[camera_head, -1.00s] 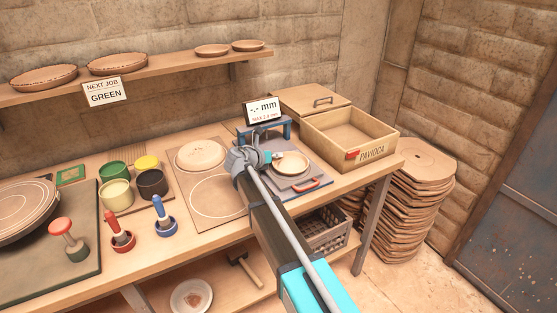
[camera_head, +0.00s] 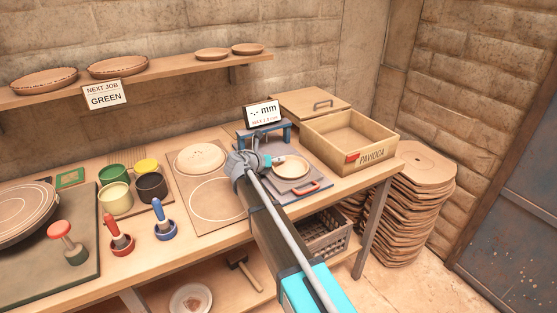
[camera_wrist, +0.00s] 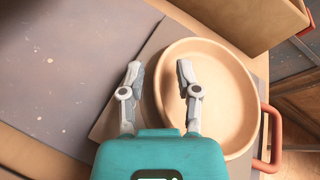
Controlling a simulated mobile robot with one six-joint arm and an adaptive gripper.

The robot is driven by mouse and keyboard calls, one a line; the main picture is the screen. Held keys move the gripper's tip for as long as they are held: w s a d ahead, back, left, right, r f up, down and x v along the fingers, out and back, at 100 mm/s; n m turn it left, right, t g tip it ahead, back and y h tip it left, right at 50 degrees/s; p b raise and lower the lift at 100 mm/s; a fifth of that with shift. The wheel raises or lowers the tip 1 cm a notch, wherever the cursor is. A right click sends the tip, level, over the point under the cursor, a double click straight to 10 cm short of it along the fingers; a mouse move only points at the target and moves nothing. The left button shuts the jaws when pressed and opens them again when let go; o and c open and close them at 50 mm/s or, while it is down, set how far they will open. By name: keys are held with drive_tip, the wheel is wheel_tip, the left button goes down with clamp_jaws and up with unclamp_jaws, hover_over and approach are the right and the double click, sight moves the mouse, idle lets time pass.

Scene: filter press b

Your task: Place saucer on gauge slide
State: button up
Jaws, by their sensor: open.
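The saucer (camera_head: 291,167) is a shallow, pale clay dish. It lies upright on the gauge slide (camera_head: 305,183), a flat plate with a red handle, in front of the blue gauge frame (camera_head: 264,132). My gripper (camera_head: 268,160) is open at the saucer's left side in the head view. In the wrist view my gripper (camera_wrist: 158,72) has its fingers spread across the left rim of the saucer (camera_wrist: 228,100). One finger is over the dish and the other outside it. Contact with the rim cannot be told. The red handle (camera_wrist: 276,140) is right of the saucer.
A wooden box (camera_head: 376,160) labelled PAVIOCA stands close on the right. A board with a plate (camera_head: 201,157) and a drawn circle lies on the left. The gauge display (camera_head: 263,114) shows dashes.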

drive_tip(key=shift+r, duration=0.1)
drive_tip(key=shift+r, duration=0.15)
drive_tip(key=p+v, duration=0.4)
drive_tip(key=v, duration=0.8)
drive_tip(key=shift+s, duration=0.1)
idle(1.3)
